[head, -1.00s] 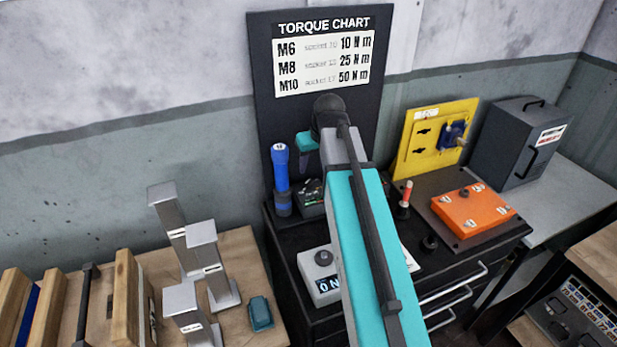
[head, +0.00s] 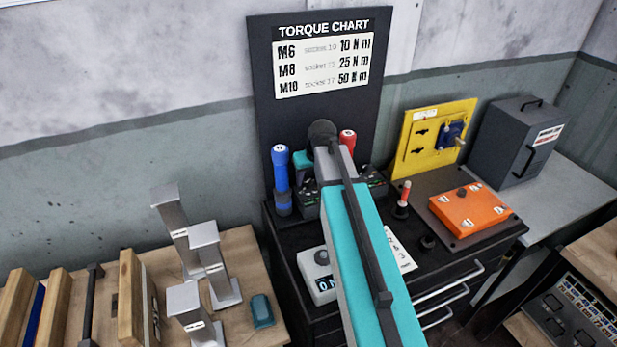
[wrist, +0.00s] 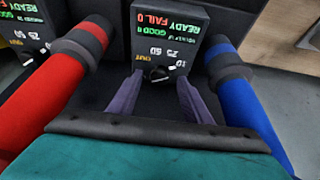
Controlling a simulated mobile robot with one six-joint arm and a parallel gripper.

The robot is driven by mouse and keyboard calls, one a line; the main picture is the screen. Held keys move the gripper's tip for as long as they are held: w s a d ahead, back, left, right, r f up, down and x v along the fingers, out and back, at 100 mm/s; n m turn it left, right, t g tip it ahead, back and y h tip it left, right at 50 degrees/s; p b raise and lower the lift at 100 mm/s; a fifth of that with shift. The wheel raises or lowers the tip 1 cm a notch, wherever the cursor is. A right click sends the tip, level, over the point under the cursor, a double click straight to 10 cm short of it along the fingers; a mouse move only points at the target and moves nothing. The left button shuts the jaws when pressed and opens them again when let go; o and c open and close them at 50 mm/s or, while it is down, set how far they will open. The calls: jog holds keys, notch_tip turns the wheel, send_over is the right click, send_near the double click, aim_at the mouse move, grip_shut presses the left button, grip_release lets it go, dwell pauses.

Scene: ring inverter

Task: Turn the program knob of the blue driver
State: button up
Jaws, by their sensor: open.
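The blue driver (head: 281,180) stands upright at the left of the black cabinet top; it is at the right in the wrist view (wrist: 240,90). A dark controller box (wrist: 165,35) with a lit READY/FAIL display sits beside it. Its black program knob (wrist: 158,73) has numbers around it. My gripper (wrist: 160,86) is open, its two grey-purple fingers apart, one on each side below the knob. I cannot tell whether they touch it. In the head view my arm hides the gripper and knob.
A red driver (wrist: 72,75) stands close on the other side of my gripper, with a second controller (wrist: 25,25) beyond it. The torque chart board (head: 325,90) rises behind. A grey display box (head: 318,275) and an orange box (head: 470,210) are on the cabinet.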

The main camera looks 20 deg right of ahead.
jog(key=shift+f, duration=0.2)
jog(key=shift+c, duration=0.3)
jog(key=c, duration=1)
jog(key=shift+w, duration=0.1)
jog(key=shift+d+n+y+b, duration=0.25)
jog(key=shift+n+y+b, duration=0.55)
jog(key=shift+n, duration=1.6)
